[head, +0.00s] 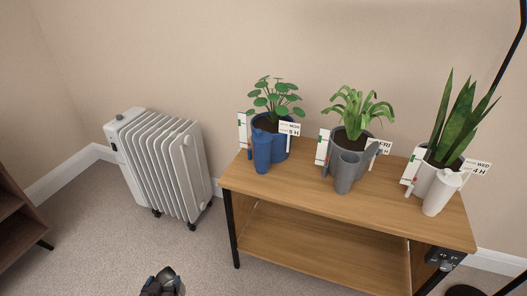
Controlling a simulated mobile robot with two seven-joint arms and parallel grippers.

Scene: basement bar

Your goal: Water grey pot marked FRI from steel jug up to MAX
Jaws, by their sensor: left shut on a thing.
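The grey pot (336,138) stands in the middle on top of the wooden bench and holds a leafy, strap-leaved plant. A white card reading FRI (385,147) is at its right, and a white gauge strip (322,147) with green and red marks is at its left. A grey jug-like vessel (347,174) stands in front of it and hides part of it. I cannot make out the MAX mark or the soil's wetness. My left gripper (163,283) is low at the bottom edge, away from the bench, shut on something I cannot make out. My right gripper is not in view.
On the wooden bench (290,187), a blue pot (285,145) and blue vessel (261,152) stand left; a white pot (427,178) and white vessel (438,194) stand right. A white radiator (165,160) stands left. Carpet before the bench is clear.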

